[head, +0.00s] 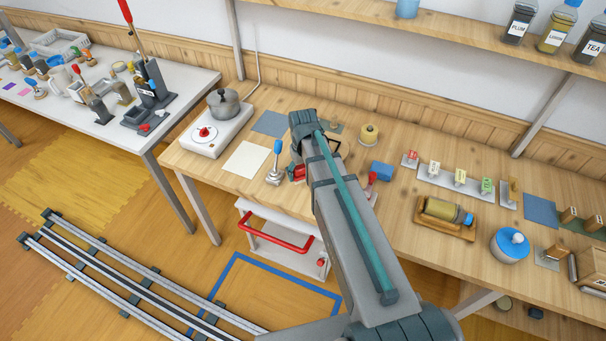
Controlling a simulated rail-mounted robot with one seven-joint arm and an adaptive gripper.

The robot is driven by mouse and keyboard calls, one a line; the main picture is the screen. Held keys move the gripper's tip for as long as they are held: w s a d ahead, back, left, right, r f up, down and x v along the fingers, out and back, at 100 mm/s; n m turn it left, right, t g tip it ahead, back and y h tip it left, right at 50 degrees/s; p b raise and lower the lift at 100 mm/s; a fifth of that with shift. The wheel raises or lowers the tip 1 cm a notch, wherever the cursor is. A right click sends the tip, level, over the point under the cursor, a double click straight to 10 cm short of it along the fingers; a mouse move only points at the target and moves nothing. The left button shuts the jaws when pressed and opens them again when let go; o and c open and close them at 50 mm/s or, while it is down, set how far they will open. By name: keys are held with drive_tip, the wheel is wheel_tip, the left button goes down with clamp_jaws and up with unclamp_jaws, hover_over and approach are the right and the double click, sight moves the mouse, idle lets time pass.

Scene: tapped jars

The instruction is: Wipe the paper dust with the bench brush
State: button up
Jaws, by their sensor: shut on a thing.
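My arm reaches from the lower right up over the middle of the wooden bench (395,222). Its upper end is bent above the bench, and my gripper is hidden behind the arm. What it holds cannot be seen. I cannot make out the bench brush or the paper dust. A red thing (298,173) shows in part at the arm's left side. A dark angular outline (334,147) shows just right of the arm, too small to identify.
A hotplate (203,132) bears a grey pot (223,104) at left.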

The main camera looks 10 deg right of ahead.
sight(303, 166)
drive_tip(key=shift+r+p, duration=0.75)
drive_tip(key=shift+r, duration=0.8)
